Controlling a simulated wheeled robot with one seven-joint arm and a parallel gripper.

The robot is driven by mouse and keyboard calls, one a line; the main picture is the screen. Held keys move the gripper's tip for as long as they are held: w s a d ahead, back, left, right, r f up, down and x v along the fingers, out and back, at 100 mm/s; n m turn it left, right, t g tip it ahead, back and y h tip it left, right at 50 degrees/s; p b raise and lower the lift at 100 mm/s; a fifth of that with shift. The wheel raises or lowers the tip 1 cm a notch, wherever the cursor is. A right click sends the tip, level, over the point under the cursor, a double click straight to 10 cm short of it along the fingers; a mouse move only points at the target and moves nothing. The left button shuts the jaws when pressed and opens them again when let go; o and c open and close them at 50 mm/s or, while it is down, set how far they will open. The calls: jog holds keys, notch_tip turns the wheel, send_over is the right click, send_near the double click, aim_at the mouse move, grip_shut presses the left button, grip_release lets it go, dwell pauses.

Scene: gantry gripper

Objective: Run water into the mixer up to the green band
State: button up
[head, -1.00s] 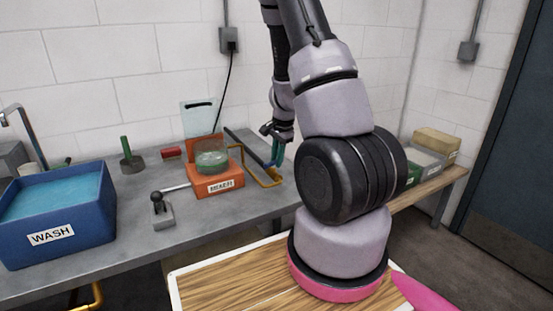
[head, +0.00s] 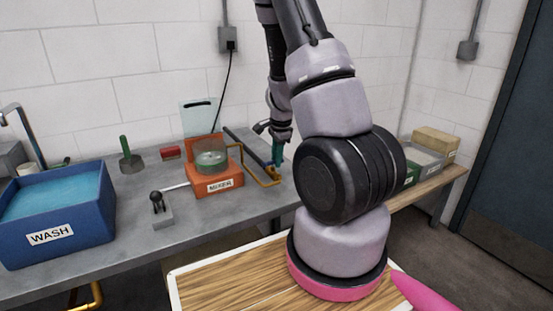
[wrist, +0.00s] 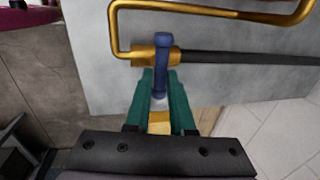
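The orange mixer (head: 217,187) stands on the bench with a clear glass vessel (head: 211,157) on top; its water level and the green band are too small to tell. A brass pipe (head: 262,180) runs beside it. In the wrist view the pipe (wrist: 118,30) meets a brass valve with a blue lever (wrist: 160,60). My gripper (wrist: 160,78) has its green fingers on either side of the lever, close against it. Whether they are clamped is unclear. In the head view my gripper (head: 277,156) points down at the pipe's right end.
A blue wash tub (head: 85,232) of water stands at left. A small black-knobbed lever (head: 157,201) on a grey base sits before the mixer. A green-handled tool (head: 125,148) and a red block (head: 171,153) are behind. Boxes (head: 436,141) stand on a side bench at right.

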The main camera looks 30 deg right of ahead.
jog(key=shift+o, duration=1.4)
jog(key=shift+r, duration=0.15)
notch_tip(320, 180, up, 10)
jog(key=s, duration=0.2)
jog(key=shift+r, duration=0.2)
jog(key=s+a+r+n+t+y, duration=0.1)
jog(key=s+a+r+n+y, duration=0.15)
jog(key=a+r+n, duration=0.4)
jog(key=s+a+r+n+t+y, duration=0.15)
jog(key=s+a+r, duration=0.25)
jog(key=r, duration=0.5)
jog(key=s+a+r+n+t+h, duration=0.2)
jog(key=s+a+r+n, duration=0.2)
jog(key=s+r, duration=0.4)
jog(key=s+n, duration=0.1)
jog(key=s, duration=0.2)
jog(key=shift+n, duration=0.4)
